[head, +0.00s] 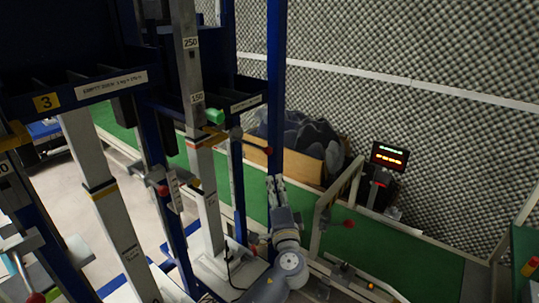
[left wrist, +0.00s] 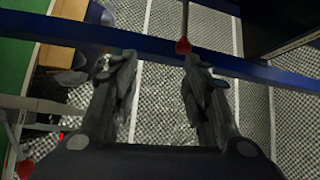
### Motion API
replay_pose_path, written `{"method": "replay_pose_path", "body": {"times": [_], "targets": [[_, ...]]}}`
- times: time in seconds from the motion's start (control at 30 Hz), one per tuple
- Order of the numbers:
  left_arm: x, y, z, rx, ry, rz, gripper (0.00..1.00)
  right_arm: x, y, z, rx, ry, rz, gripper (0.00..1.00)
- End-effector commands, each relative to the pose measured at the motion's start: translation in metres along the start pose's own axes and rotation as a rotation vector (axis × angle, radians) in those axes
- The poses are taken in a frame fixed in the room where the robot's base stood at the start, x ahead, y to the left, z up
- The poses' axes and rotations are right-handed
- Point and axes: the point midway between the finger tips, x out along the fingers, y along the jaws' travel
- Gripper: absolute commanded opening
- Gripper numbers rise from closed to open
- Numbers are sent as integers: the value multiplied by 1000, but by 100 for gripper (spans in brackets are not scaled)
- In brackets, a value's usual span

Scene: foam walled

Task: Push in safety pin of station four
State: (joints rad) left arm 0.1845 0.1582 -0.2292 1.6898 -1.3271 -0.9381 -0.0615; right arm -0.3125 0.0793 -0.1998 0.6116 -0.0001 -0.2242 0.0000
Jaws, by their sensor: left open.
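A pin with a red ball end (head: 268,150) sticks out at the blue upright of the rack, below the shelf. In the left wrist view the red ball (left wrist: 183,46) sits on a thin rod close to the tip of the right-hand finger. My left gripper (head: 276,181) is just below the ball in the head view, fingers pointing up. In the left wrist view the left gripper (left wrist: 157,62) is open, with nothing between its fingers. I cannot tell whether a finger touches the ball. No number four plate is readable. My right gripper is not in view.
A blue post (head: 276,90) stands right behind the fingers. Other red knobs (head: 163,190) and a green knob (head: 215,116) sit on the rack. A yellow plate reads 3 (head: 46,102). A wooden box (head: 300,160) and lit display (head: 389,156) stand beyond, near the foam wall.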

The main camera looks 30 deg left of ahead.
Motion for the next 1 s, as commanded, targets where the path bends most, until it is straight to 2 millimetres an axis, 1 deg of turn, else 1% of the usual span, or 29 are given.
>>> {"method": "replay_pose_path", "body": {"times": [0.03,0.1,0.17,0.27,0.37,0.5,0.7,0.83,1.0], "targets": [[1,-17,0,-5,-9,-35,42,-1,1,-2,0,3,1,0],[4,-30,0,-8,-16,-63,42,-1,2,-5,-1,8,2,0],[7,-36,0,-7,-19,-73,42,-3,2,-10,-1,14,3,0],[20,-38,0,-7,-21,-76,42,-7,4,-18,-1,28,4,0],[38,-40,0,-5,-20,-76,42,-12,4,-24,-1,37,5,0],[65,-41,1,-6,-20,-73,42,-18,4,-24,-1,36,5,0],[94,-41,1,-7,-19,-72,42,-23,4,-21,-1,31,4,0],[104,-41,2,-7,-19,-71,42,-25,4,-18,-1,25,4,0],[109,-40,2,-9,-19,-70,42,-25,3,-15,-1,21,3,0]]}}
